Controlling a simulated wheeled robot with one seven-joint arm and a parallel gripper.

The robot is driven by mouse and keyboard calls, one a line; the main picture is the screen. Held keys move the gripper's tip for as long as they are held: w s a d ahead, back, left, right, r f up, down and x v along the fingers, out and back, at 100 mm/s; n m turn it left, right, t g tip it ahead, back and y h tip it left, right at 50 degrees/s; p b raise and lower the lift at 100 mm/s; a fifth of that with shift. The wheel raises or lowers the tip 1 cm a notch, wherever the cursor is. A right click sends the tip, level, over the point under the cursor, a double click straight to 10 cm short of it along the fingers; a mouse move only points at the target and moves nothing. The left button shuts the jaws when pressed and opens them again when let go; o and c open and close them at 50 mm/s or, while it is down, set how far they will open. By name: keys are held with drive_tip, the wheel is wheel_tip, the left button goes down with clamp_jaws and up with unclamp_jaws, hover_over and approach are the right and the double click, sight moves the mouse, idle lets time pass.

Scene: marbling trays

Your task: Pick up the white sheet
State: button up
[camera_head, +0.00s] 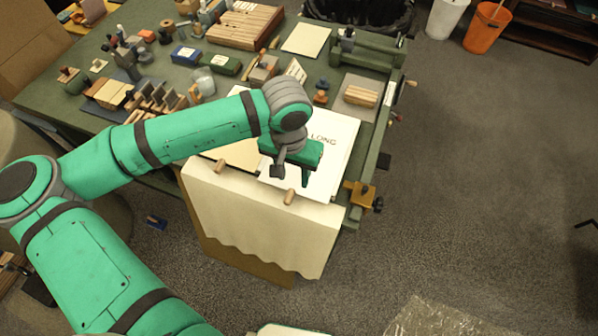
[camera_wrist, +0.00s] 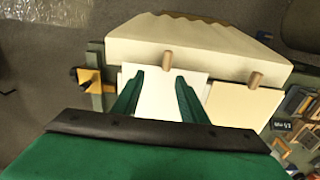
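The white sheet (camera_head: 336,163) lies on the green table near its front right corner, with partly covered dark lettering ending in "LONG". My gripper (camera_head: 304,180) is over the sheet's front part, and my wrist hides some of the sheet. In the wrist view my gripper (camera_wrist: 160,80) is open, its two green fingers apart with the white sheet (camera_wrist: 160,103) showing between them and nothing held. I cannot tell whether the fingertips touch the sheet.
A cream hanging cloth or board (camera_head: 250,215) with wooden pegs (camera_head: 289,196) stands at the table's front edge. A tan sheet (camera_wrist: 240,105) lies beside the white one. An orange clamp (camera_head: 361,194) sits at the corner.

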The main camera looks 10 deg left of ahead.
hover_over(289, 194)
drive_tip(key=f, duration=0.2)
drive_tip(key=s+f, duration=0.1)
drive_tip(key=f, duration=0.1)
drive_tip(key=shift+d+f, duration=0.15)
drive_tip(key=shift+f, duration=0.2)
drive_tip(key=shift+w+f, duration=0.2)
drive_tip(key=shift+f, duration=0.8)
drive_tip(key=shift+w+f, duration=0.15)
drive_tip(key=shift+f, duration=0.9)
drive_tip(key=shift+w+f, duration=0.2)
drive_tip(key=shift+f, duration=0.8)
clamp_jaws()
